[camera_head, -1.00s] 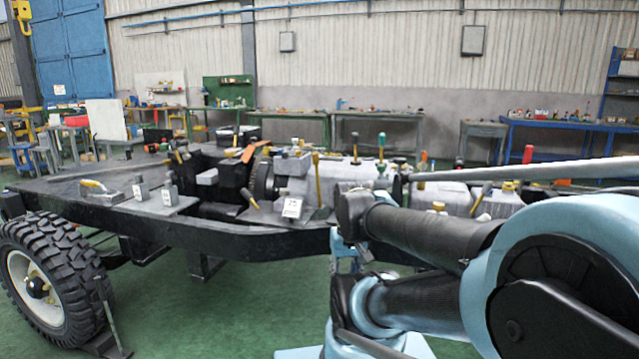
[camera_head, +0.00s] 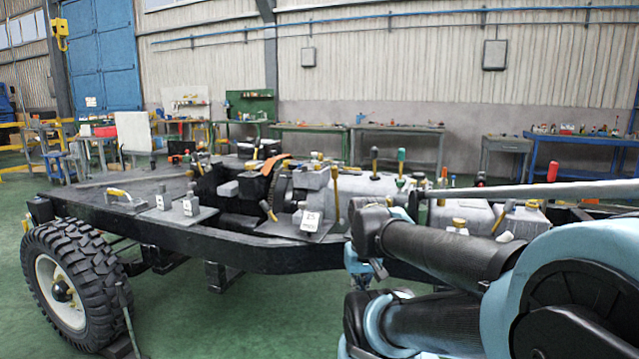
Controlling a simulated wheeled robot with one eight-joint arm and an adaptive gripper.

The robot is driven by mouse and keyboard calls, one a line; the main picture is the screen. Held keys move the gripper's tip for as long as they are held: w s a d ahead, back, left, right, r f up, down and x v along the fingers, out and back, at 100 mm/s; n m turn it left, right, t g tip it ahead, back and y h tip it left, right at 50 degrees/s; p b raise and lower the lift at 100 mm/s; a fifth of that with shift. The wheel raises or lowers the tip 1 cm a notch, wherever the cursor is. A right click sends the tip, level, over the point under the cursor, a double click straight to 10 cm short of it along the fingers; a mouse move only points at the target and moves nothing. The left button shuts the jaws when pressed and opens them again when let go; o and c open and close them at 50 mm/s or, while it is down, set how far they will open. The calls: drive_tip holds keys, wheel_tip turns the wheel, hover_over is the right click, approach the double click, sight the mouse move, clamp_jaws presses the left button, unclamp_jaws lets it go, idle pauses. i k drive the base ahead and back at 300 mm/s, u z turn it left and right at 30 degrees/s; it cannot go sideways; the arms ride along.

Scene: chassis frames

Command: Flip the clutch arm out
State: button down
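A black vehicle chassis (camera_head: 262,253) stands across the middle of the view with grey drivetrain castings on it. A dark toothed ring (camera_head: 282,187) sits at the front of the grey housing. A small lever with a yellow end (camera_head: 268,210) leans beside this ring, and an upright yellow lever (camera_head: 336,192) stands to its right. I cannot tell which lever is the clutch arm. My blue and black arm fills the lower right and covers part of the chassis. I cannot make out my gripper's fingers.
A large tyre (camera_head: 75,285) stands at the chassis's left end. A plate with a numbered tag (camera_head: 309,221) projects near the chassis's front edge. Green floor (camera_head: 250,325) is clear in front. Workbenches (camera_head: 398,130) line the back wall.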

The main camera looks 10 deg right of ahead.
sight(334, 173)
drive_tip(key=u, duration=2.2)
drive_tip(key=k, duration=0.85)
drive_tip(key=z, duration=1.4)
drive_tip(key=i, duration=1)
